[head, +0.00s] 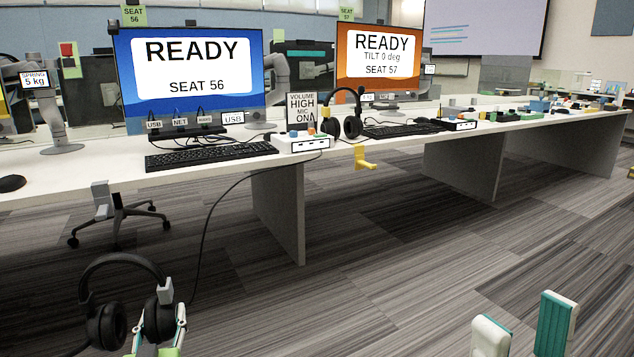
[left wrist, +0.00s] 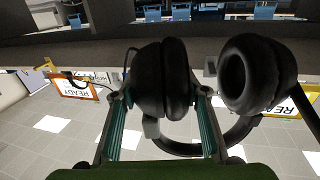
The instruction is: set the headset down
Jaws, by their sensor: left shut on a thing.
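A black headset (head: 105,325) hangs in front of the desk at the lower left of the head view. My left gripper (head: 158,335) is shut on its right-hand ear cup, and the headband arches up to the left. In the left wrist view the held cup of the headset (left wrist: 165,80) sits between the two fingers of the left gripper (left wrist: 160,120), with the other cup free to the right. A thin dark cable runs from the desk edge down towards the headset. My right gripper (head: 522,330) is open and empty at the lower right, its fingers apart.
The white desk (head: 85,172) carries a keyboard (head: 210,155), a mouse (head: 11,184) and a small control box (head: 303,142). A second headset (head: 350,125) stands by seat 57. A grey bracket (head: 103,200) and a yellow hook (head: 363,160) are at the front edge. Floor between is clear.

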